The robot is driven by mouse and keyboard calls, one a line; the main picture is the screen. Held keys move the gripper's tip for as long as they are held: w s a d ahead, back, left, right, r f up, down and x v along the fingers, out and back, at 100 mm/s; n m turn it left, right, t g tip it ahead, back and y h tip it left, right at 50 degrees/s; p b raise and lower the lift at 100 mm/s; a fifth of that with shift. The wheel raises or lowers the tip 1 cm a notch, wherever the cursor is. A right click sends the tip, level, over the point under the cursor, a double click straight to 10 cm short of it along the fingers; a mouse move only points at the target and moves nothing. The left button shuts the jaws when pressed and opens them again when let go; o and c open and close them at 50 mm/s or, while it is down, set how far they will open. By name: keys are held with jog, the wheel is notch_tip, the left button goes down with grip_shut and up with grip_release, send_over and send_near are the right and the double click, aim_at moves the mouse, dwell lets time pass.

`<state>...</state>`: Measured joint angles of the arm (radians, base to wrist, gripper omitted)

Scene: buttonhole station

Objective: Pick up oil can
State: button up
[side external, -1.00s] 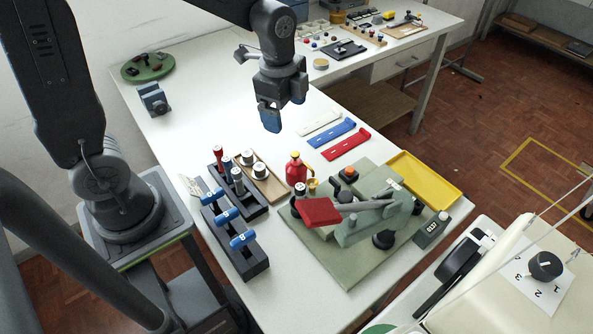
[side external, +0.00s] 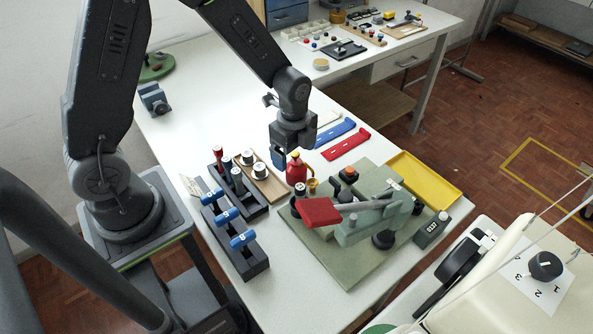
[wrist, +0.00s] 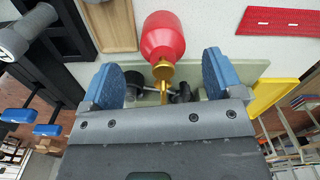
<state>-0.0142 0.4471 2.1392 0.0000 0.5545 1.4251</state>
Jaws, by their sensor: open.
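The oil can (side external: 296,170) is red with a yellow top and stands upright on the white table, at the back left corner of the green machine base. In the wrist view the red can (wrist: 162,36) lies ahead of and between my fingers, with its brass-coloured top (wrist: 163,71) pointing toward the gripper. My gripper (side external: 279,157) is just above and beside the can, to its left in the side view. Its blue fingertips (wrist: 164,80) are spread wide, with nothing held. I cannot tell whether a finger touches the can.
A green press with a red handle (side external: 319,212) stands right in front of the can. A wooden tray with spools (side external: 273,189) and dark racks with blue handles (side external: 228,215) are to the left. Blue and red strips (side external: 347,146) lie behind. A yellow tray (side external: 425,179) is at right.

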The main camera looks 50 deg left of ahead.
aim_at(301, 172)
notch_tip(301, 172, down, 4)
jog(key=shift+w+f, duration=0.15)
jog(key=shift+f, duration=0.1)
jog(key=shift+r, duration=0.1)
jog(key=c, duration=1.3)
